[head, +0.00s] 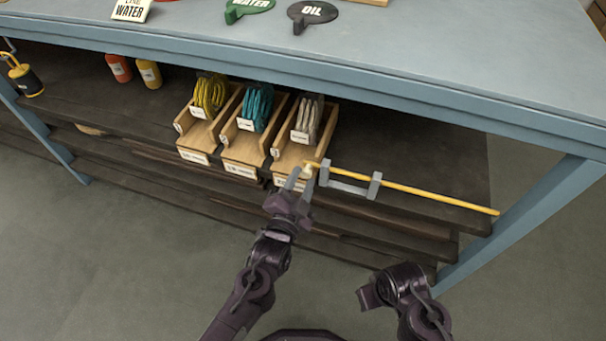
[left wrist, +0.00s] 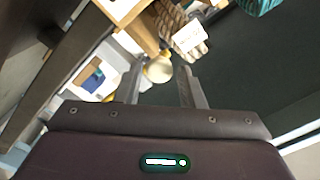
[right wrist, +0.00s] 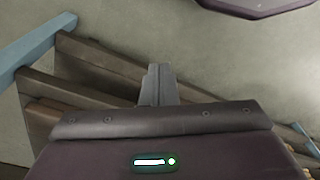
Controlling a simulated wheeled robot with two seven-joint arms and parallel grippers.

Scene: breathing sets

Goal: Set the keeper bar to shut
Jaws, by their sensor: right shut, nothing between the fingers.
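The keeper bar (head: 430,195) is a long thin yellow rod at the shelf's front edge. It runs through a grey two-posted bracket (head: 348,187) and reaches right toward the blue table leg. Its pale round knob (head: 308,170) is at the left end, in front of the right-hand wooden bin. My left gripper (head: 301,182) is at the knob. In the left wrist view the knob (left wrist: 160,69) shows between and just beyond the spread fingers (left wrist: 160,88), with gaps at the sides. My right gripper (right wrist: 158,84) is shut and empty, low and away from the bar.
Three wooden bins (head: 243,155) hold yellow, teal and grey coils on the dark shelf (head: 130,98). The blue tabletop (head: 400,50) overhangs the shelf. Floor in front is clear.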

